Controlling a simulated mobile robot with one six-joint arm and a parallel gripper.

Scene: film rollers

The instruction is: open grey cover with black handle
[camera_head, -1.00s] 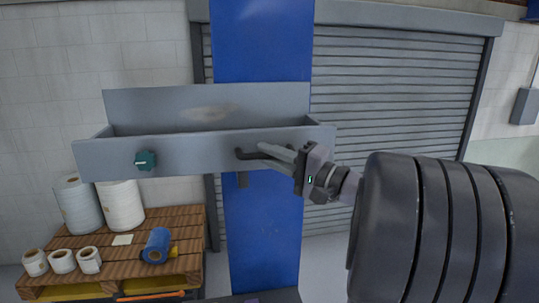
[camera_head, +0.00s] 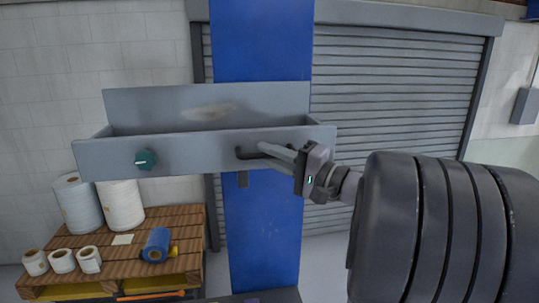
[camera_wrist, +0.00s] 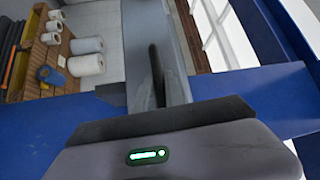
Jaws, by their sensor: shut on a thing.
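The grey cover (camera_head: 190,155) is the front panel of a long grey trough on a blue post. It stands tilted outward, and the trough's top is open, with the inside partly visible. The black handle (camera_head: 243,153) is on the panel's right half, and part of it is hidden by my gripper. My gripper (camera_head: 268,149) reaches in from the right and is shut on the black handle. In the wrist view the handle (camera_wrist: 156,75) shows as a dark bar in front of my gripper; the fingertips are hard to make out.
A teal knob (camera_head: 146,160) is on the panel's left part. The blue post (camera_head: 262,235) stands below the trough. A wooden pallet (camera_head: 110,262) with white rolls (camera_head: 122,205) and a blue roll (camera_head: 157,245) is at lower left. A grey shutter (camera_head: 400,90) is behind.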

